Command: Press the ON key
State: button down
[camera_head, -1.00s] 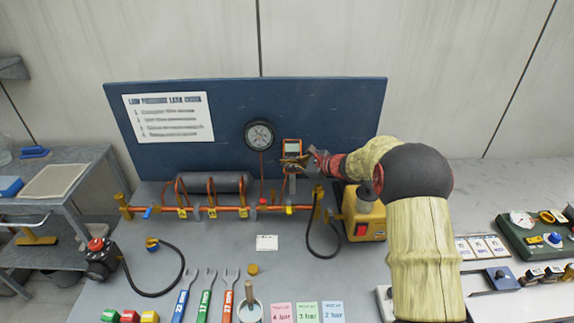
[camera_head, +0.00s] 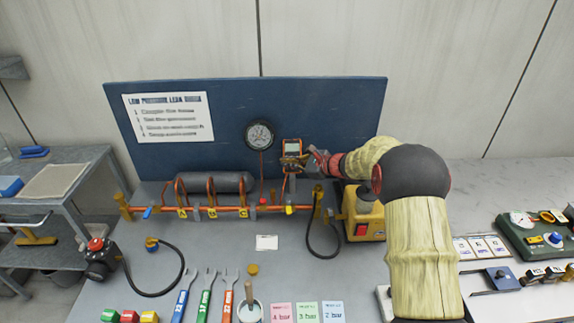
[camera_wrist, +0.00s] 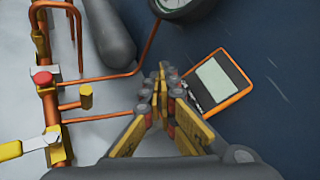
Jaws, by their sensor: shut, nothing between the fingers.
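An orange-framed handheld meter (camera_head: 292,148) with a pale screen stands at the blue back panel, right of the round gauge. It also shows in the wrist view (camera_wrist: 218,82), where my gripper hides part of its face. The ON key is too small to make out.
A round gauge (camera_head: 259,135) is on the blue panel (camera_head: 330,110). Orange pipework (camera_head: 235,209) and a grey cylinder (camera_head: 215,182) lie to the left. A yellow box with a red switch (camera_head: 363,215) stands below my arm. Wrenches and pressure cards lie at the front.

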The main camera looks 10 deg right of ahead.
jog(key=shift+w+f, duration=0.15)
jog(key=shift+w, duration=0.1)
dwell(0.3)
jog(key=shift+s, duration=0.15)
jog(key=shift+s+r, duration=0.35)
jog(key=shift+s, duration=0.1)
jog(key=shift+s+a+r, duration=0.15)
jog(key=shift+s+r, duration=0.25)
jog(key=shift+s, duration=0.35)
jog(key=shift+s+a+r, duration=0.2)
jog(key=shift+s+r, duration=0.2)
jog(key=shift+s, duration=0.3)
jog(key=shift+s+a+r, duration=0.15)
jog(key=shift+s+r, duration=0.25)
jog(key=shift+s, duration=0.35)
